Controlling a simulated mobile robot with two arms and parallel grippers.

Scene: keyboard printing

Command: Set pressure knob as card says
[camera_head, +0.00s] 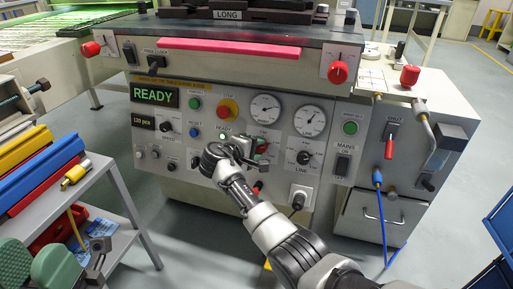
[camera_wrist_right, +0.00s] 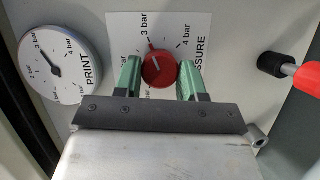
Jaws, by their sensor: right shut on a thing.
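The red pressure knob (camera_wrist_right: 158,70) sits in the middle of the right wrist view on a white scale plate (camera_wrist_right: 122,32) marked "3 bar", "4 bar" and "…SSURE". A small red tip on the knob faces the "3 bar" mark, and its short pale line slants up and left. My right gripper (camera_wrist_right: 160,78) is shut on the knob, a green finger on either side. In the head view my right gripper (camera_head: 254,154) is at the machine's front panel and hides most of the knob. I cannot make out a card with a setting. My left gripper does not show.
The PRINT gauge (camera_wrist_right: 58,68) has its needle near "3 bar". The panel has a LINE knob (camera_head: 303,157), a red emergency button (camera_head: 228,110) and a READY display (camera_head: 154,94) close by. A red-tipped lever (camera_wrist_right: 308,76) sticks out right of the knob. A grey cart (camera_head: 110,190) stands left.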

